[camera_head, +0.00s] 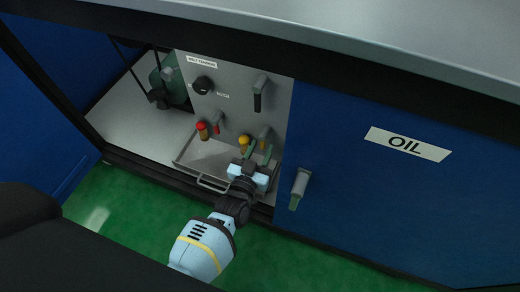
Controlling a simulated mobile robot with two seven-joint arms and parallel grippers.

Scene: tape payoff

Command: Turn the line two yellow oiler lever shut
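The yellow oiler (244,142) is on the grey panel, right of the red oiler (202,130). Its yellow lever (262,144) hangs below a grey fitting just to the right, partly hidden by my fingers. My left gripper (259,152) reaches up from below in front of this lever, with its two fingers apart. The lever shows near the gap between the fingertips; I cannot tell whether they touch it. My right gripper is not in view.
A shallow metal tray (203,178) with a front handle sits under the oilers. A blue OIL door (390,210) with a grey handle (299,186) stands right.

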